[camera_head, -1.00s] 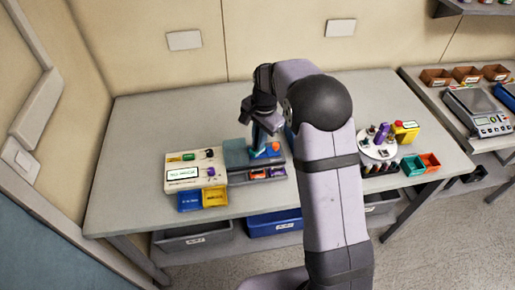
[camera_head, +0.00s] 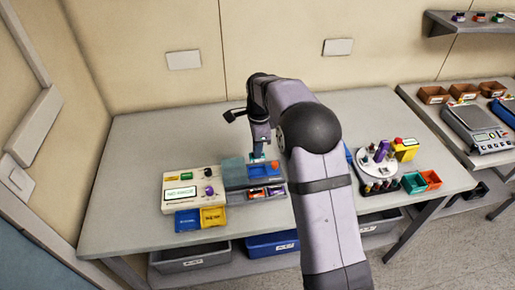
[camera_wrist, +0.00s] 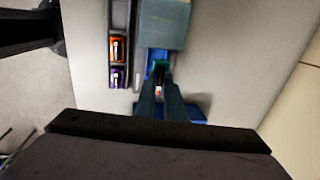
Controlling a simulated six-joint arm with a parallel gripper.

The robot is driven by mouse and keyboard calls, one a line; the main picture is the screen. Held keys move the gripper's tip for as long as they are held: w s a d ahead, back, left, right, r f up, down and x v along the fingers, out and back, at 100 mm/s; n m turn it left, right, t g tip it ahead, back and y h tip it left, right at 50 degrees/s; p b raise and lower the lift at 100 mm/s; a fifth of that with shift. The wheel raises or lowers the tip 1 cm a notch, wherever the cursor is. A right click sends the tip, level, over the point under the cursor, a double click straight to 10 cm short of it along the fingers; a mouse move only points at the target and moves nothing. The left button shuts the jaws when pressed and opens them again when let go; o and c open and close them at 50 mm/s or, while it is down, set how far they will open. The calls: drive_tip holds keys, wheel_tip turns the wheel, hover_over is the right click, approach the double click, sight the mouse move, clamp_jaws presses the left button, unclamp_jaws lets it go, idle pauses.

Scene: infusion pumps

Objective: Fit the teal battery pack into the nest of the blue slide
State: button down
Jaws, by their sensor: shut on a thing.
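My gripper (camera_head: 258,153) points down over the blue slide (camera_head: 260,171) of the station in the middle of the table. In the wrist view the two fingers of my gripper (camera_wrist: 159,88) are close together around a small dark teal piece, the battery pack (camera_wrist: 159,69). The blue slide (camera_wrist: 188,114) shows around and below the fingers there. The fingers hide most of the pack and the nest, so I cannot tell whether the pack is seated.
A white tester box (camera_head: 191,189) and blue and yellow trays (camera_head: 212,216) are left. A round white stand (camera_head: 375,160) is right.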

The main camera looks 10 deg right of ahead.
sight(258, 161)
drive_tip(key=shift+f+b, duration=1.95)
drive_tip(key=shift+f, duration=0.4)
drive_tip(key=shift+p, duration=0.45)
drive_tip(key=shift+f+b, duration=0.55)
drive_tip(key=shift+f, duration=0.5)
idle(0.7)
drive_tip(key=c, duration=2.2)
unclamp_jaws()
drive_tip(key=shift+r, duration=0.2)
drive_tip(key=shift+r+p, duration=0.95)
drive_tip(key=o, duration=0.6)
